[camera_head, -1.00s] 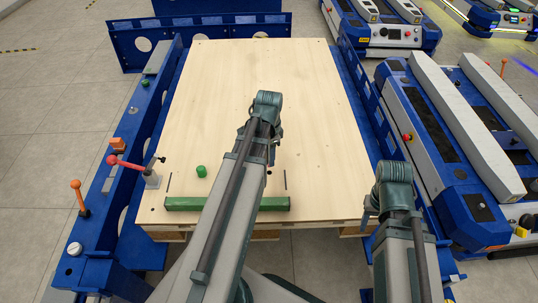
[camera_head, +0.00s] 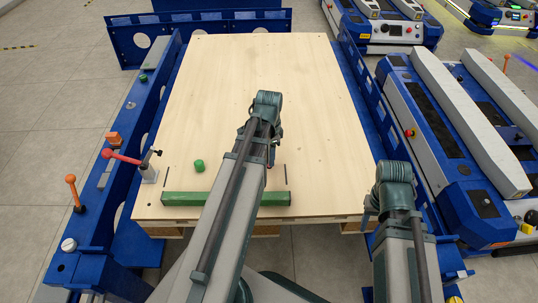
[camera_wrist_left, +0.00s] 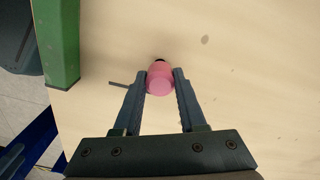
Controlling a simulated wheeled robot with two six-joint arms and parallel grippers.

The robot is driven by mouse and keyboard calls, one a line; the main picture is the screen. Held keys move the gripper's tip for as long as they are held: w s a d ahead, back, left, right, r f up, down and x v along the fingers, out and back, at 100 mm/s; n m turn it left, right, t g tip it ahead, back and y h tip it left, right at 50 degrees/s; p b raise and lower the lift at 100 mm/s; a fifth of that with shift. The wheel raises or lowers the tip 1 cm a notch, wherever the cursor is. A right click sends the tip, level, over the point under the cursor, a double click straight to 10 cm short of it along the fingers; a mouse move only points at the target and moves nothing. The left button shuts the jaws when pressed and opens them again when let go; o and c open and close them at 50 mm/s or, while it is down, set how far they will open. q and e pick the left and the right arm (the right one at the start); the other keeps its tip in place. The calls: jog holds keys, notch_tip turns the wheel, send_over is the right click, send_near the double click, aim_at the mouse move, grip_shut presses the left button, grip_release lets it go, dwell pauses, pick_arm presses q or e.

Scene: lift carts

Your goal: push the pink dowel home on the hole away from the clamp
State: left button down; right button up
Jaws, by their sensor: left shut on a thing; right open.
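The pink dowel (camera_wrist_left: 159,80) shows in the left wrist view between the two fingers of my left gripper (camera_wrist_left: 160,84), which is shut on it. Its flat pink end faces the camera. A dark spot shows just beyond it; I cannot tell whether this is the hole or a dark tip, nor how deep the dowel sits. In the head view my left arm hides this gripper, the dowel and the hole. The clamp (camera_head: 148,172) with a red handle stands at the board's left edge. My right gripper (camera_head: 370,205) is open near the board's front right corner, mostly hidden.
The pale wooden board (camera_head: 300,90) lies on a blue cart frame (camera_head: 95,205). A green bar (camera_head: 180,199) lies along its front edge; a green peg (camera_head: 199,166) stands behind it. Blue carts (camera_head: 450,150) stand close on the right. The board's far part is clear.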

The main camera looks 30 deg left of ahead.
pick_arm(q)
jog(key=shift+f+b, duration=1.45)
jog(key=shift+f, duration=0.15)
jog(key=shift+c, duration=2)
grip_release()
jog(key=shift+r, duration=0.1)
notch_tip(320, 180, up, 14)
jog(key=p, duration=1.4)
jog(key=s+d+r+n+p, duration=0.1)
jog(key=s+d+r+p, duration=0.3)
jog(key=d+r+p, duration=0.7)
jog(key=s+d+r+n+y+p, duration=0.1)
jog(key=s+d+r+n+p, duration=0.1)
jog(key=d+r+p, duration=0.9)
jog(key=s+d, duration=0.1)
jog(key=d, duration=0.2)
jog(key=shift+s+r+n+p, duration=0.3)
jog(key=shift+s, duration=0.1)
